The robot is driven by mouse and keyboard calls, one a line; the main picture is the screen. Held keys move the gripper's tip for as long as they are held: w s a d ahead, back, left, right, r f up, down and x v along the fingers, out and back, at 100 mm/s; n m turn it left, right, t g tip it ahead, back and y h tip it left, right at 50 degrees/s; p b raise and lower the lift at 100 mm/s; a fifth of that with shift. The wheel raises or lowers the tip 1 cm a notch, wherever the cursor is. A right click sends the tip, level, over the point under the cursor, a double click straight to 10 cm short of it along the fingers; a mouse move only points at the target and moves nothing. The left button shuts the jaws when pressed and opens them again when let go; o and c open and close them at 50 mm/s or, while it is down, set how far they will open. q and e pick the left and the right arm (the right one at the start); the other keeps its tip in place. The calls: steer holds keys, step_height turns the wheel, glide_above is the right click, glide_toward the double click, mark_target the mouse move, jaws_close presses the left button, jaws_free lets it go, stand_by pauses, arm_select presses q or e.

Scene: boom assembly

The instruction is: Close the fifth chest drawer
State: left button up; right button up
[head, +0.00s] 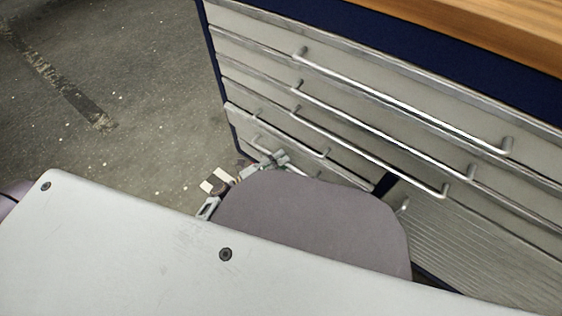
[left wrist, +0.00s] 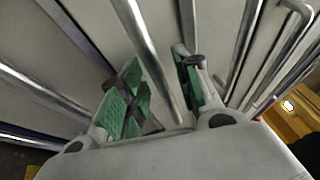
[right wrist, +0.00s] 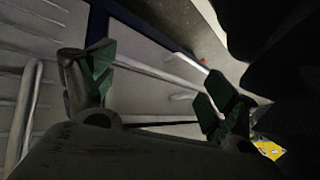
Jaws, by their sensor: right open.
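The chest (head: 228,100) stands at the right in the head view, with several grey drawer fronts and long metal handles. Its lower fronts are partly hidden by my own arm and body, so I cannot tell how far the fifth drawer stands out. My left gripper (head: 272,160) is at the lower drawer fronts. In the left wrist view, its green-padded fingers (left wrist: 160,65) are apart, with a metal handle bar (left wrist: 146,45) passing between them. My right gripper (right wrist: 157,75) is open in the right wrist view, with nothing held between its fingers. It is hidden in the head view.
A wooden worktop (head: 500,35) covers the chest. Grey floor (head: 130,60) is free to the left of the chest. More handles (left wrist: 245,45) lie close beside the left fingers. A handle (right wrist: 30,110) is near the right gripper's left finger.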

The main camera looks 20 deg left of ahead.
arm_select(q)
steer(key=shift+w+d, duration=0.1)
arm_select(e)
steer(key=shift+w+r, duration=0.1)
steer(key=shift+w, duration=0.15)
arm_select(q)
jaws_close()
arm_select(e)
steer(key=shift+s, duration=0.1)
arm_select(q)
steer(key=shift+w, duration=0.1)
steer(key=shift+w+d, duration=0.1)
steer(key=shift+w, duration=0.1)
steer(key=shift+w+d+r+p, duration=0.1)
steer(key=shift+w+d+p, duration=0.2)
steer(key=shift+w+p, duration=0.4)
arm_select(e)
steer(key=shift+s+r, duration=0.25)
steer(key=shift+r, duration=0.15)
arm_select(q)
steer(key=shift+w, duration=0.2)
